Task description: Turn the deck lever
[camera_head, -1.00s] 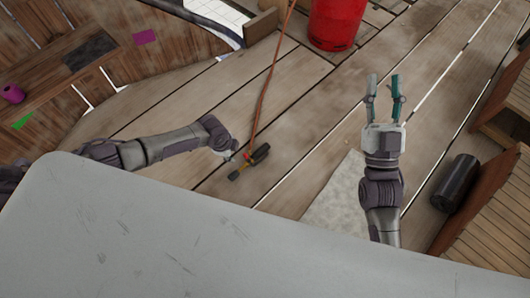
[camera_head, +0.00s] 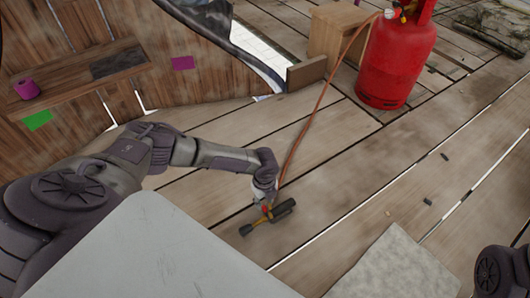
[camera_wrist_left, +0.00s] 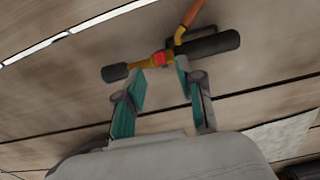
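No part that I can clearly name as the deck lever shows. A torch-like tool with black ends and a yellow middle (camera_head: 283,210) is at the plank deck, at the end of an orange hose. It also shows in the left wrist view (camera_wrist_left: 212,45), with a red part near its middle. My left gripper (camera_wrist_left: 158,70) has its teal fingers spread, with the tool lying across just beyond the fingertips. Whether they touch it I cannot tell. In the head view this gripper (camera_head: 266,200) is small and partly hidden by its wrist. My right gripper is out of view; only part of that arm shows lower right.
The orange hose (camera_head: 316,115) runs up to a red gas cylinder (camera_head: 396,62). A wooden box (camera_head: 335,32) stands beside the cylinder. A pale mat (camera_head: 395,270) lies on the deck. A wooden bench (camera_head: 80,75) holds a purple roll (camera_head: 27,89). Open planks lie right of the tool.

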